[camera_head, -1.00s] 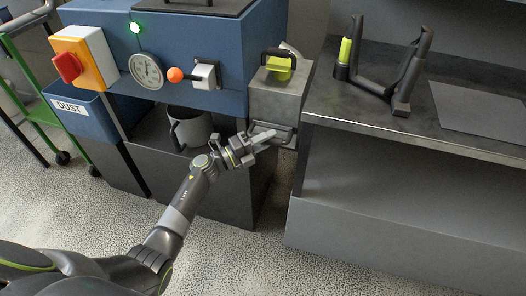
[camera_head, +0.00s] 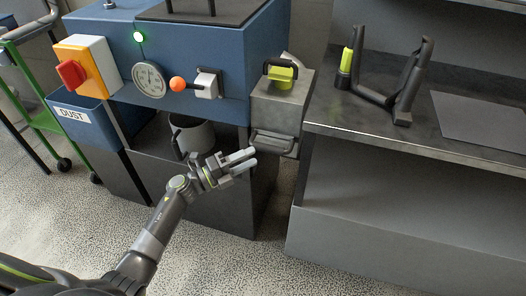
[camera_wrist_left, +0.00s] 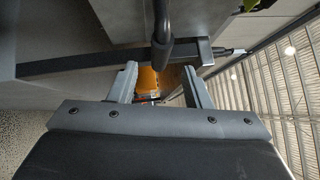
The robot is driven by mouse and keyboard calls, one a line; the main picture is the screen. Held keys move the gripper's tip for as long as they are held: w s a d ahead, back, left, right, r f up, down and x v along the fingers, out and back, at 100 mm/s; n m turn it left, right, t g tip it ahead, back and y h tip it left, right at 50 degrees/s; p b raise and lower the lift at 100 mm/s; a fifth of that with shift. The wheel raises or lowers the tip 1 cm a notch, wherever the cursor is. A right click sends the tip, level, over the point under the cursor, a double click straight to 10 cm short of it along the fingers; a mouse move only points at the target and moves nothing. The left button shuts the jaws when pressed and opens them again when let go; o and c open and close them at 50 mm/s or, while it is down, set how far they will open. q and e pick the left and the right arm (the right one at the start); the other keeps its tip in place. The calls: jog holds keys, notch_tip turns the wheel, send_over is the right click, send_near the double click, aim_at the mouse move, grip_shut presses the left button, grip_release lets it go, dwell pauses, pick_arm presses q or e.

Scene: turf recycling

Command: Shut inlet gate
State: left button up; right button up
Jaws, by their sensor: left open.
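A grey metal box (camera_head: 281,105) is fixed to the right side of the blue machine. A black handle (camera_head: 281,66) arches over a yellow-green block (camera_head: 280,75) on its top. A dark bar handle (camera_head: 272,141) sits low on its front; I cannot tell which of these parts is the inlet gate. My left gripper (camera_head: 246,161) is open and empty, just left of and below the low handle, apart from it. In the left wrist view, a dark curved bar (camera_wrist_left: 163,52) stands beyond the spread fingers (camera_wrist_left: 160,88). My right gripper is not seen.
The blue machine (camera_head: 215,48) carries a gauge (camera_head: 149,79), an orange-knobbed lever (camera_head: 178,84) and a red switch (camera_head: 71,73). A grey mug-like container (camera_head: 193,134) sits beneath. A bench (camera_head: 335,118) with a black U-shaped stand (camera_head: 405,85) is at the right. The floor in front is clear.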

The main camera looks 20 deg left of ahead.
pick_arm(q)
jog(key=v, duration=1)
jog(key=shift+a+b, duration=0.25)
jog(key=shift+b, duration=0.2)
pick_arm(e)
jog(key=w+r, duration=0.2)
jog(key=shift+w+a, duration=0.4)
pick_arm(q)
jog(key=shift+s, duration=0.15)
